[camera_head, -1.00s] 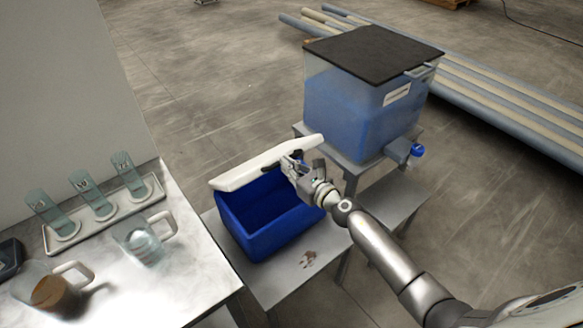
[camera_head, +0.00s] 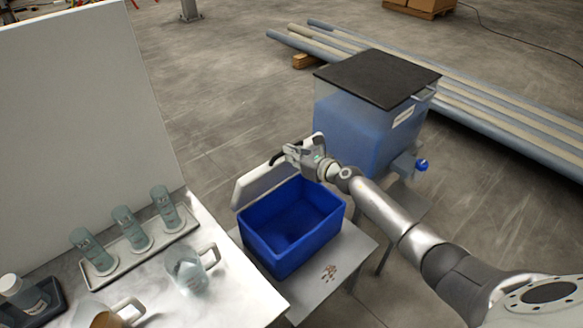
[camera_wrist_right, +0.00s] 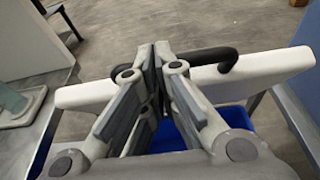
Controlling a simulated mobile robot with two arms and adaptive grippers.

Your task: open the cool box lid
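The blue cool box (camera_head: 285,262) stands on a low grey table, and its empty-looking blue inside shows. Its white lid (camera_head: 262,186) is raised and tilted up along the back edge, wide open. My right gripper (camera_head: 292,153) is at the lid's upper edge, by the black handle (camera_head: 275,158). In the right wrist view the fingers (camera_wrist_right: 158,55) are together at the tips, against the handle (camera_wrist_right: 215,58) on the white lid (camera_wrist_right: 265,70). The fingers hide part of the handle, so I cannot tell whether they pinch it. My left gripper is out of view.
A tank (camera_head: 365,125) of blue liquid with a black cover stands behind and right of the box. A worktop at left holds a tray (camera_head: 140,252) with glass cylinders and a jug (camera_head: 186,268). Pipes (camera_head: 480,105) lie on the floor beyond.

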